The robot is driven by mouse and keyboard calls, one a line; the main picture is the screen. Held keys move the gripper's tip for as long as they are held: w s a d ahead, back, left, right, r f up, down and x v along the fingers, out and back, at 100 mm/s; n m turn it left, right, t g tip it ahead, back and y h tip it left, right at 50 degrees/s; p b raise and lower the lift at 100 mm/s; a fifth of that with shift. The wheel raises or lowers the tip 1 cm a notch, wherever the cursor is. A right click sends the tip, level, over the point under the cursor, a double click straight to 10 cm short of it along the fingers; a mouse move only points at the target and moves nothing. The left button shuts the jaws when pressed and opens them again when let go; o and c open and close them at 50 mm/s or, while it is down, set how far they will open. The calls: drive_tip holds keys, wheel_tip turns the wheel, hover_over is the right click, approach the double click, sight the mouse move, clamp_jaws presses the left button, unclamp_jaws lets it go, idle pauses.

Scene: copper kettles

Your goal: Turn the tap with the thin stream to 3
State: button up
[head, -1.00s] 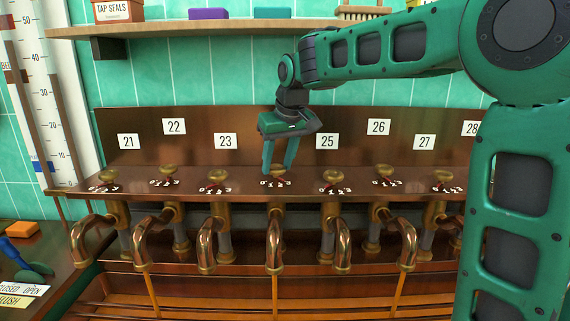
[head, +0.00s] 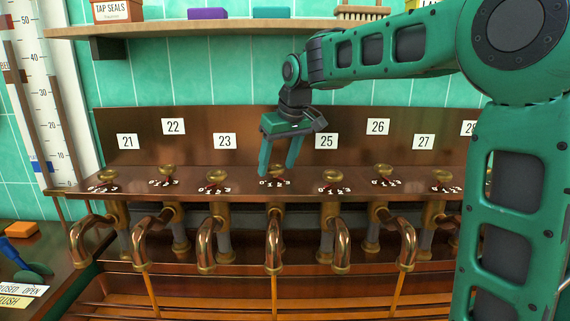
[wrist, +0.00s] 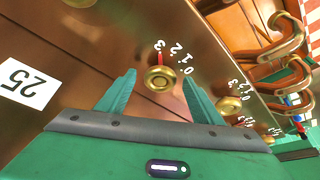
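Amber streams fall from three spouts: a left one (head: 151,295), a middle one (head: 275,297) and a right one (head: 397,295). The middle one looks thin, but the widths are close. My gripper (head: 277,171) is open at the brass knob (head: 278,170) of the middle tap, between the 23 and 25 plates. In the wrist view this knob (wrist: 160,80) appears between my open fingertips (wrist: 159,80), with a gap on each side. Its red pointer (wrist: 161,58) points up toward the printed digits; the exact setting is hard to read. My gripper hides the tap's number plate.
Neighbouring knobs stand close by, at plate 23 (head: 217,176) and plate 25 (head: 333,176). Copper spouts stick out below the ledge, such as the middle spout (head: 274,245). A shelf (head: 230,27) runs above; an orange block (head: 21,229) lies at left.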

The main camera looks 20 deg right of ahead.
drive_tip(key=shift+r, duration=0.1)
drive_tip(key=v, duration=1)
drive_tip(key=shift+r, duration=0.25)
drive_tip(key=shift+s+d, duration=0.1)
drive_tip(key=shift+s, duration=0.05)
